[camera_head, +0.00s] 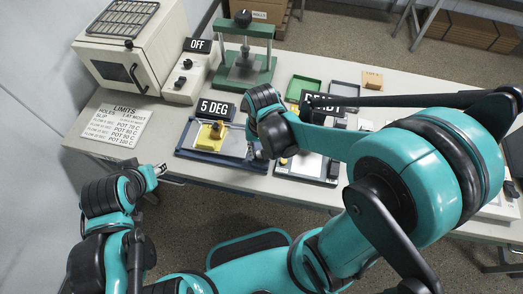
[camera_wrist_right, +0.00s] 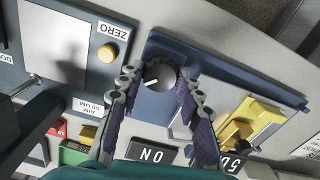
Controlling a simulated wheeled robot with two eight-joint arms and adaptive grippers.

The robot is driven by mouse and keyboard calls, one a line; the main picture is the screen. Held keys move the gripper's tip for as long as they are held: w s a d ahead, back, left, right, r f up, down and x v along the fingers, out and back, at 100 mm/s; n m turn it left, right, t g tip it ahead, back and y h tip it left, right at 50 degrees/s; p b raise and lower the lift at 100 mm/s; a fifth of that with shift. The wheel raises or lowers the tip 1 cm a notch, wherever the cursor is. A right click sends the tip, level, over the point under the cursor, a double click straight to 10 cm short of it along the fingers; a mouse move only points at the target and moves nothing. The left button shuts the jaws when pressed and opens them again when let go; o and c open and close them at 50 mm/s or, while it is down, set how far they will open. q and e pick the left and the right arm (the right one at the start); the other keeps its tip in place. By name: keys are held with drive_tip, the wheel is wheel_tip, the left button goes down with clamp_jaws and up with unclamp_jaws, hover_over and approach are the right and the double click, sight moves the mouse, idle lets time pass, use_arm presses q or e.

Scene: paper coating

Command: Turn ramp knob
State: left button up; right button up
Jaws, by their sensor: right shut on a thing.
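The grey round ramp knob (camera_wrist_right: 159,76) has a white pointer mark and sits on a blue-grey base in the right wrist view. My right gripper (camera_wrist_right: 158,80) has its two dark fingers on either side of the knob, shut on it. In the head view my right gripper (camera_head: 260,145) reaches down at the right end of the blue-grey station (camera_head: 190,153), and the knob is hidden there. A "5 DEG" sign (camera_head: 216,107) stands behind this station. My left gripper (camera_head: 158,170) is off the table's front edge, away from the knob; its opening is too small to judge.
A yellow block (camera_head: 213,133) sits on the station. A second panel with a "ZERO" button (camera_wrist_right: 107,53) is beside the knob.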

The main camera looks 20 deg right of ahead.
idle(0.4)
drive_tip(key=o, duration=1.2)
drive_tip(key=shift+c, duration=0.2)
wheel_tip(320, 180, up, 12)
